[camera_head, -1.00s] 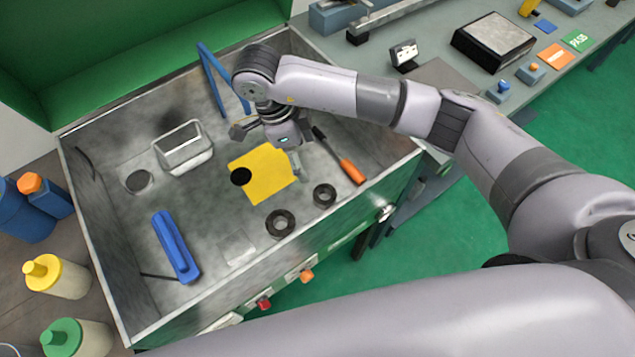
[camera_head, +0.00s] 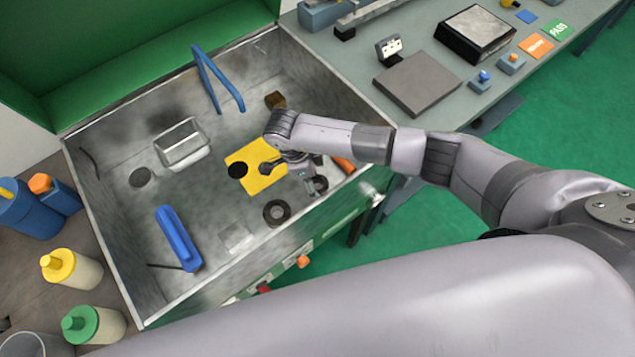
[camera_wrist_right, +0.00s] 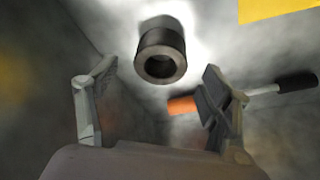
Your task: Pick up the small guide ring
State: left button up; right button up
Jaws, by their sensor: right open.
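The small guide ring (camera_head: 321,184), a dark ring, lies on the grey tray floor near its front right wall. My right gripper (camera_head: 307,182) partly hides it in the head view. In the right wrist view the ring (camera_wrist_right: 161,57) appears as a dark, thick-walled cylinder with its round bore showing. My open, empty right gripper (camera_wrist_right: 155,76) has one finger on each side of the view, with the ring between and beyond them. I cannot tell the exact gap to the ring. A larger dark ring (camera_head: 277,212) lies to the left. My left gripper is not in view.
An orange-handled tool (camera_head: 343,164) lies close to the gripper; it also shows in the wrist view (camera_wrist_right: 183,105). A yellow plate (camera_head: 262,182), a metal bin (camera_head: 183,146) and a blue handle (camera_head: 178,238) are in the tray (camera_head: 215,238). The front wall is near.

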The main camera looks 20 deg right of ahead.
aim_at(317, 183)
jog(key=shift+x, duration=1.65)
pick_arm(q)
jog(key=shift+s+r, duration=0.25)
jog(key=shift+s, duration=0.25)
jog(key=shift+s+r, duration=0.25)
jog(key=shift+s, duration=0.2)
pick_arm(e)
jog(key=shift+a, duration=0.1)
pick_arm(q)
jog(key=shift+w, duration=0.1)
pick_arm(e)
jog(key=shift+c, duration=0.5)
jog(key=c, duration=1.6)
pick_arm(q)
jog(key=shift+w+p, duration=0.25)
jog(key=shift+p, duration=0.05)
pick_arm(e)
jog(key=shift+w, duration=0.1)
grip_shut()
jog(key=shift+r, duration=0.1)
